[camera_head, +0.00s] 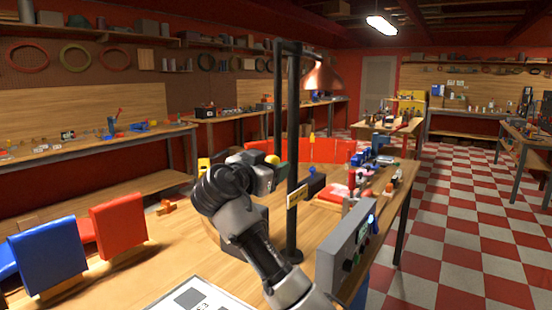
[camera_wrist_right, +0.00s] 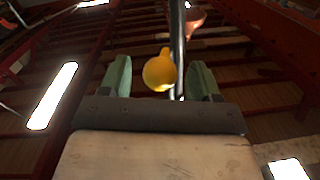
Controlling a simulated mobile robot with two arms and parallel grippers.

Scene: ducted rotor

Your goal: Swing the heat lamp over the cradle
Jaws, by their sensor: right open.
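The heat lamp has a copper cone shade (camera_head: 322,77) that hangs from the top of a dark upright post (camera_head: 293,125), to its right. The shade also shows at the top of the right wrist view (camera_wrist_right: 194,20). A yellow ball knob (camera_head: 272,159) sits by the post at my right gripper (camera_head: 265,172). In the right wrist view the knob (camera_wrist_right: 160,72) appears between the two open green fingertips, with a gap on both sides. Nothing is held. I cannot clearly identify the cradle; red curved panels (camera_head: 325,150) stand behind the post. My left gripper is out of view.
A grey box with a lit display (camera_head: 346,250) stands at the workbench's right edge. Blue (camera_head: 46,258) and red (camera_head: 118,226) panels stand at the left. Small parts (camera_head: 385,160) crowd the far right of the bench. The checkered floor (camera_head: 455,230) beyond is clear.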

